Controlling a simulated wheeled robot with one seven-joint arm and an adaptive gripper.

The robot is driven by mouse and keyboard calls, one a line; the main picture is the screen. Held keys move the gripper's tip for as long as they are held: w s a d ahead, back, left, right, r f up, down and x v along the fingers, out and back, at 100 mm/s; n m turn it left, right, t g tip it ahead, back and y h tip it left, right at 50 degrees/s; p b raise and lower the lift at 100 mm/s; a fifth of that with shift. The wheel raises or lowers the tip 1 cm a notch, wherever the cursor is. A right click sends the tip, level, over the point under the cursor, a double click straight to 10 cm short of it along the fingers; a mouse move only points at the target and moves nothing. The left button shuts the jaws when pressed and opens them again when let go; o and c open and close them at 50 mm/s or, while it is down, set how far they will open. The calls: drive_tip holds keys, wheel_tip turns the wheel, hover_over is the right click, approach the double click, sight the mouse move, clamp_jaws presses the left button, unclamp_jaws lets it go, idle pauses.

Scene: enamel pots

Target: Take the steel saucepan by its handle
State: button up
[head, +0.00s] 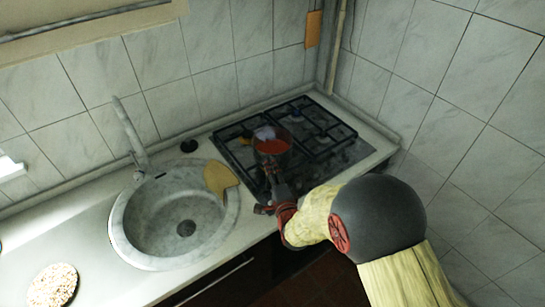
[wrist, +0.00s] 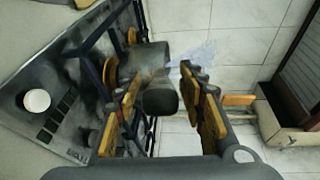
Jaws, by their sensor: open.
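The saucepan (head: 272,144), small and dark-looking with red contents, stands on the hob at its front. In the head view its handle is largely hidden by my gripper (head: 273,176), which reaches in from the front right. In the wrist view my gripper (wrist: 162,78) is open, with yellow-padded fingers apart on the left and right. A dark, rounded bar (wrist: 158,102), seemingly the pan's handle, lies between the fingers, nearer the left one. I cannot tell whether either finger touches it.
The black-grated gas hob (head: 322,118) surrounds the pan. A round stone sink (head: 135,240) with a tap (head: 130,130) lies to the left. A tan board or cloth (head: 220,178) rests on the sink's right rim. Tiled walls (head: 430,80) close the back and right.

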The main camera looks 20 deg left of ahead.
drive_tip(key=shift+x, duration=0.85)
clamp_jaws()
idle(0.6)
drive_tip(key=shift+r, duration=0.2)
